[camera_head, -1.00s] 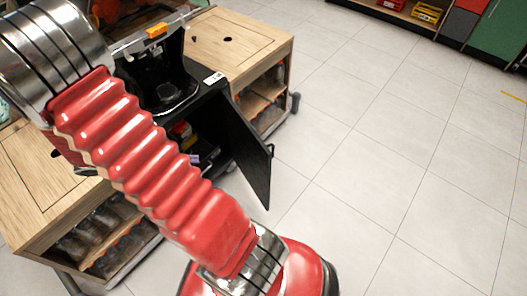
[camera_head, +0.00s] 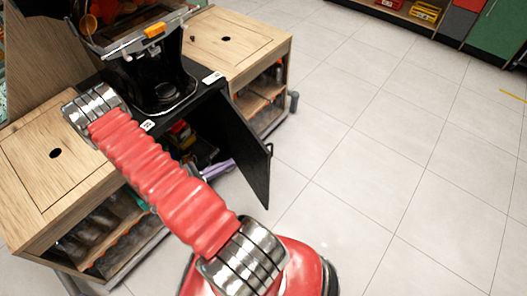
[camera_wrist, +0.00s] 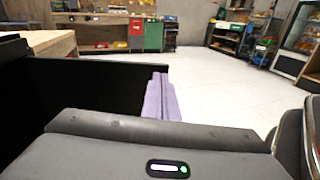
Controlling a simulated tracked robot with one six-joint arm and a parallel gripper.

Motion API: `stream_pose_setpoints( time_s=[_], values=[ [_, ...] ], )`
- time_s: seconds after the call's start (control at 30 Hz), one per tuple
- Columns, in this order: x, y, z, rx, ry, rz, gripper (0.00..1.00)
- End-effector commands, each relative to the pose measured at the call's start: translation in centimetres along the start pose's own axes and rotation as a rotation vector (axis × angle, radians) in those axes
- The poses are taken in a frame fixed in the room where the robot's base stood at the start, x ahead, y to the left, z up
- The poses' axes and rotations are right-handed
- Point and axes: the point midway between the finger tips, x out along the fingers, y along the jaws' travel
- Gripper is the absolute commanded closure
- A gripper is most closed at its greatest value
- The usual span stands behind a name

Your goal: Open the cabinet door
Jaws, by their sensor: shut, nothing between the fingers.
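The black cabinet door (camera_head: 250,150) stands swung outward at the front of the black cabinet under the juicer, and its interior partly shows. In the wrist view the door's dark panel (camera_wrist: 95,95) fills the left side. My gripper (camera_head: 226,164) has lilac fingers and is at the cabinet opening, on the inner side of the door. In the wrist view my gripper (camera_wrist: 158,78) is shut and empty, close to the far edge of the panel. I cannot tell whether it touches the door.
The black juicer (camera_head: 155,75) stands on top of the cabinet. Wooden side units (camera_head: 235,45) with shelves of bottles flank it on both sides. The tiled floor (camera_head: 400,150) to the right is clear. Shelves and a green cabinet (camera_wrist: 153,36) stand far off.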

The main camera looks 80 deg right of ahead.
Motion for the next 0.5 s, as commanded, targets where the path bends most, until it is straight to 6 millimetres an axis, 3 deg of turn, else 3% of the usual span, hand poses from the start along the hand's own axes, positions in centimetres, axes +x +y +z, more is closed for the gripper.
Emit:
stream_pose_setpoints(
  time_s=[0.2,0.5],
  values=[
    [1.7,-1.0,-2.8,-0.073,-0.045,0.046,1.0],
    [1.9,-1.1,-3.3,-0.084,-0.052,0.057,1.0]
  ],
)
